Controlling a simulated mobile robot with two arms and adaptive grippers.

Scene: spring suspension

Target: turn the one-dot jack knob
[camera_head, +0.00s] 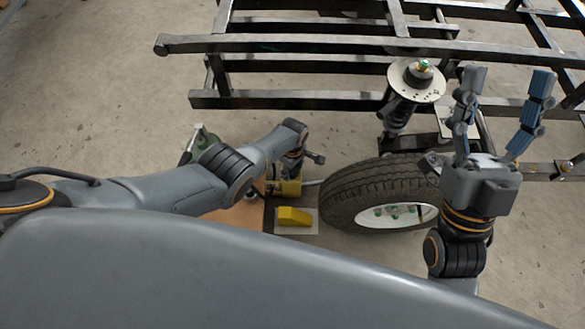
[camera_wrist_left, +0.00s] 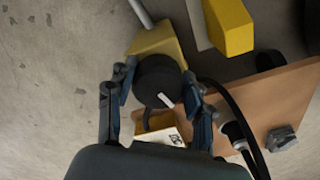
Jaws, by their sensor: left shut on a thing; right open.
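In the left wrist view a round black knob (camera_wrist_left: 156,76) with a white bar mark sits on a yellow jack body (camera_wrist_left: 160,42). My left gripper (camera_wrist_left: 158,88) is shut on the knob, one finger on each side. In the head view the yellow jack (camera_head: 287,188) shows beside the tire, and my left gripper is mostly hidden behind its own wrist. No dot can be made out on the knob. My right gripper (camera_head: 505,100) is open and empty, fingers pointing up, in front of the suspension frame.
A tire (camera_head: 345,192) lies right of the jack. A yellow wedge (camera_head: 294,216) rests on a pale plate beside an orange-brown board (camera_wrist_left: 283,92). A black cable (camera_wrist_left: 240,122) curves close to the left gripper. A black metal frame (camera_head: 300,45) spans the back. Bare floor lies left.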

